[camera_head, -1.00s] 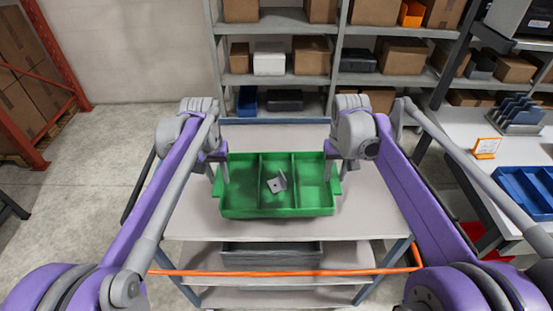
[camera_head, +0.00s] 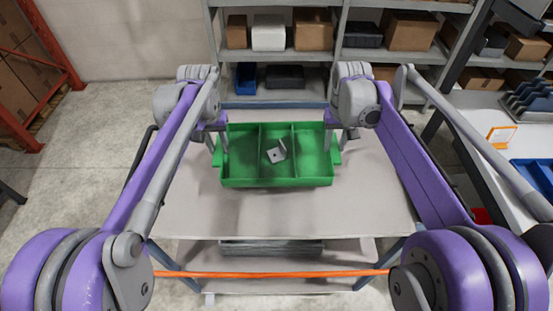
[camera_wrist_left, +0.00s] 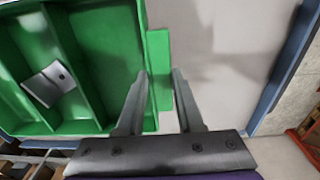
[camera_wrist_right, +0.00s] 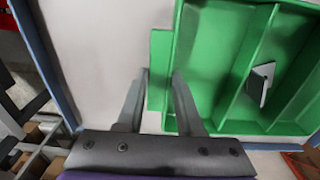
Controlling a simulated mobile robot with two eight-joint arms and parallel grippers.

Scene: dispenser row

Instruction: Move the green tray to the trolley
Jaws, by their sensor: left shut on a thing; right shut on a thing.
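The green tray (camera_head: 277,184), with three compartments, is over the pale top of the trolley (camera_head: 280,216). Whether it rests on that top or hangs just above it I cannot tell. A small grey bracket (camera_head: 277,153) lies in its middle compartment. My left gripper (camera_head: 217,146) is shut on the tray's left handle; the left wrist view (camera_wrist_left: 158,76) shows its fingers on both sides of the green tab. My right gripper (camera_head: 336,142) is shut on the right handle likewise, as the right wrist view (camera_wrist_right: 160,76) shows. The tray looks about level.
The trolley has an orange bar (camera_head: 270,273) at its near side and a grey tray (camera_head: 270,247) on a lower level. Shelving with boxes (camera_head: 313,30) stands behind. A bench with a blue bin (camera_head: 535,176) is at right. Open floor (camera_head: 95,170) lies at left.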

